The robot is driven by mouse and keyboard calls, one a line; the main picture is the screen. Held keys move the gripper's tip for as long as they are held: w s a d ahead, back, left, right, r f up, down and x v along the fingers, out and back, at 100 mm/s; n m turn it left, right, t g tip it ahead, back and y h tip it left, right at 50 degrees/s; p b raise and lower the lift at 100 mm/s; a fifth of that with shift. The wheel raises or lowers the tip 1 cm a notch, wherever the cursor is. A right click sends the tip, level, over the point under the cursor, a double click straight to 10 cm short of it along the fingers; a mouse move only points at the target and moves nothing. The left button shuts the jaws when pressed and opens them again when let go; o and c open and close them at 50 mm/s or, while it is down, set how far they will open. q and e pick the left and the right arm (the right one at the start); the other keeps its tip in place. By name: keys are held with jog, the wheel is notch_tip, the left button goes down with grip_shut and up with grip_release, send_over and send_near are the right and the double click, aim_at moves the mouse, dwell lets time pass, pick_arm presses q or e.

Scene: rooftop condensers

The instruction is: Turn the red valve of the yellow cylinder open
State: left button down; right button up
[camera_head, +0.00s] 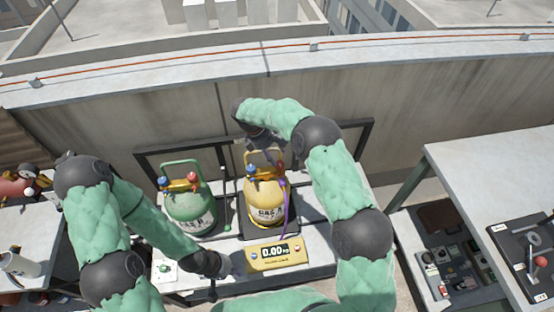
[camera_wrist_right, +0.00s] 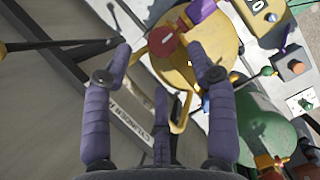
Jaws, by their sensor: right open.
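The yellow cylinder (camera_head: 264,207) stands on a dark scale platform on the middle table. Its red valve (camera_wrist_right: 165,40) shows clearly in the right wrist view, near the top of the yellow cylinder (camera_wrist_right: 205,65). My right gripper (camera_head: 262,143) is above and behind the cylinder, partly hidden by its own arm. In the wrist view, the right gripper (camera_wrist_right: 160,52) has its purple fingers spread, with the red valve framed between and just beyond the tips; contact cannot be judged. My left gripper (camera_head: 212,287) hangs low at the table's front, its fingers too small to read.
A green cylinder (camera_head: 190,208) with its own red and blue valves stands left of the yellow one. A yellow scale display (camera_head: 277,254) reading 0.00 lies in front. A dark frame (camera_head: 358,150) stands behind. Side tables flank both sides, the right one (camera_head: 480,165) mostly clear.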

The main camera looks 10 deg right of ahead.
jog(key=v, duration=0.7)
dwell(0.4)
